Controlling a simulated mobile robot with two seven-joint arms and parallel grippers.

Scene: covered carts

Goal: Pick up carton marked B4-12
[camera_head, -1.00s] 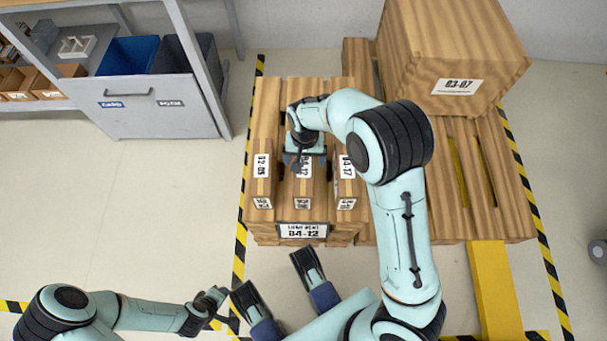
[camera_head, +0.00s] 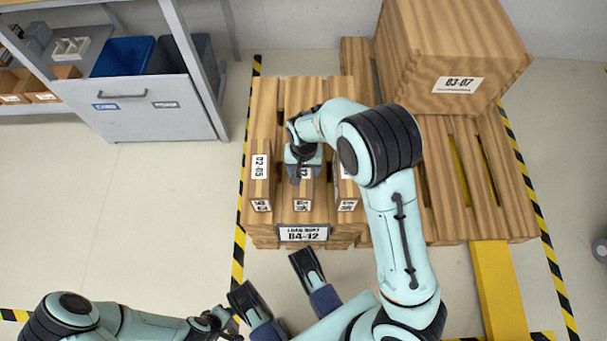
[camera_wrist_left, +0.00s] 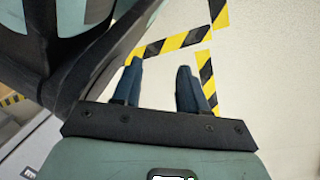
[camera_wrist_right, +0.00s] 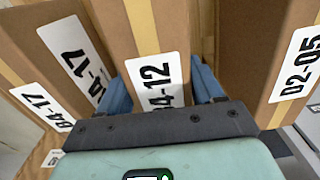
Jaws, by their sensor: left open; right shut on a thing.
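The carton marked B4-12 (camera_wrist_right: 158,85) stands in the right wrist view between the two fingers of my right gripper (camera_wrist_right: 160,88). In the head view this carton (camera_head: 302,192) is the middle one of three narrow brown cartons on a wooden pallet. My right gripper (camera_head: 303,168) is shut on it from above and covers part of its top label. Its lower part is hidden in the wrist view.
Carton D2-05 (camera_head: 260,180) and carton B4-17 (camera_wrist_right: 75,60) stand close on either side. A large crate (camera_head: 455,60) stands at back right. A grey shelf unit (camera_head: 165,115) is at left; open floor lies before it.

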